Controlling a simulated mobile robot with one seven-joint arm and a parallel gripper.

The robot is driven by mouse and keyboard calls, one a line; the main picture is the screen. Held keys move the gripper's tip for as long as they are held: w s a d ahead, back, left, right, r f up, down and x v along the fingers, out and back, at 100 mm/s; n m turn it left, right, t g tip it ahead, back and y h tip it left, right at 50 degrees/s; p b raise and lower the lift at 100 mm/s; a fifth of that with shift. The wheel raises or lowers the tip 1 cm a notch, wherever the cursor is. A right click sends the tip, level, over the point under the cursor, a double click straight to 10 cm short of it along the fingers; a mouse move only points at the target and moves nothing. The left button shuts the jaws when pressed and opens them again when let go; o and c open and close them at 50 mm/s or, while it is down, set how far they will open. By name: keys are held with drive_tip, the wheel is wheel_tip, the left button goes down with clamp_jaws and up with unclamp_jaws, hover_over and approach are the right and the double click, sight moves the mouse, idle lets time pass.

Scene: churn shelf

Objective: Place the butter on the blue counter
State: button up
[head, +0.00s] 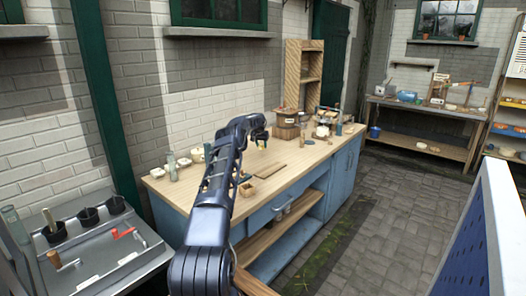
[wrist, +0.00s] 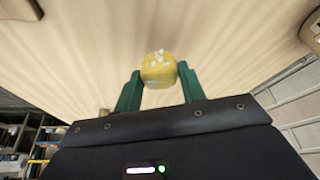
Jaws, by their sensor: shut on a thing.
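The butter (wrist: 158,70) is a small yellow block with pale bumps on its face. It sits between the two green fingers of my gripper (wrist: 160,88) in the wrist view. My gripper is shut on it. In the head view my gripper (head: 258,138) is over the blue counter (head: 300,187), which has a pale wooden top and blue cabinet sides. A little yellow of the butter shows under the gripper there. The light wood top lies behind the butter in the wrist view. I cannot tell whether the butter touches the top.
Jars and small white pots (head: 197,155) stand at the counter's left back. A wooden board (head: 271,170) and small wooden box (head: 247,190) lie near the middle. A wooden shelf (head: 303,75) and more items stand at the far end. The front right of the top is clear.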

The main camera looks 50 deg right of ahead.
sight(261, 147)
drive_tip(key=shift+f, duration=1.95)
drive_tip(key=shift+f, duration=0.15)
drive_tip(key=o, duration=1.1)
drive_tip(key=shift+c, duration=0.2)
drive_tip(key=v, duration=1.2)
